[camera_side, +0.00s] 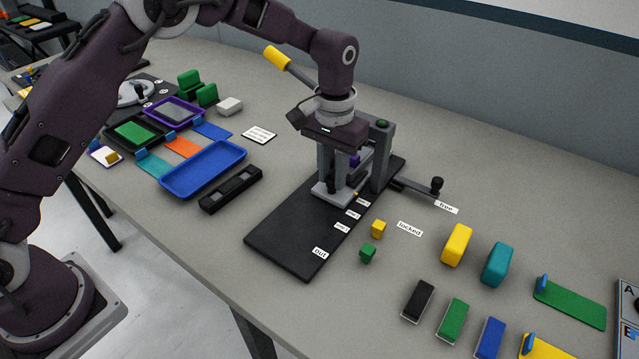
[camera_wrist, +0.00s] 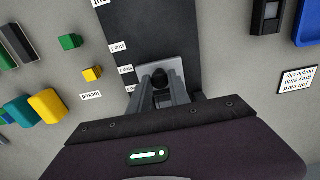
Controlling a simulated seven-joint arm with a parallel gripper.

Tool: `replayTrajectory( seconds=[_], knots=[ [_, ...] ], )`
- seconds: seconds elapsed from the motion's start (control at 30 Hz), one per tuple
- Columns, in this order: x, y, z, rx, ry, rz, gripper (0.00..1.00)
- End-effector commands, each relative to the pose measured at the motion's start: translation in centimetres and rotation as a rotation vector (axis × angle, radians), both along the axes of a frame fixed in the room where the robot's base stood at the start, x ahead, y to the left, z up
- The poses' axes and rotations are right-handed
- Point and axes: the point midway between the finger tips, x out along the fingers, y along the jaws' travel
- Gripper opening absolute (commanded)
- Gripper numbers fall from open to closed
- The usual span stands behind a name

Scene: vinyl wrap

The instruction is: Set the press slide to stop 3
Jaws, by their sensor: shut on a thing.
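The press slide (camera_side: 325,195) is a light grey plate with an upright black knob, lying on the black base board (camera_side: 285,235). My gripper (camera_side: 335,190) points down over the slide, shut on the knob. In the wrist view the gripper (camera_wrist: 163,88) has its fingers on either side of the black knob (camera_wrist: 160,76). White labels run along the board's right edge: the out label (camera_side: 320,253) at the near end, then several stop labels, the farthest (camera_side: 363,203) next to the slide. A small yellow mark (camera_side: 357,194) shows near that farthest label; exact alignment is unclear.
The grey press column (camera_side: 383,155) stands close behind my gripper, with a yellow-handled lever (camera_side: 277,57) above. A black-knobbed side lever (camera_side: 437,186) sits by the free label, right of the column. Small yellow (camera_side: 378,228) and green (camera_side: 367,253) blocks lie right of the board.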

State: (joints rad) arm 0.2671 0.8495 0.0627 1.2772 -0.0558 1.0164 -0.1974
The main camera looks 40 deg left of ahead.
Motion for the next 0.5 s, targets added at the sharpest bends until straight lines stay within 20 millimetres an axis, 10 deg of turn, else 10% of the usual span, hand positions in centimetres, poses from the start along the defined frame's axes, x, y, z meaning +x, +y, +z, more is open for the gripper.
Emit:
replayTrajectory(
  seconds=[0.27,0.3,0.5],
  knots=[
    [0.01,-0.02,0.00,0.000,0.001,-0.002,0.00],
    [0.00,-0.02,0.00,0.000,0.001,-0.002,0.31],
    [0.00,-0.01,0.00,0.000,0.000,-0.001,0.45]
  ],
)
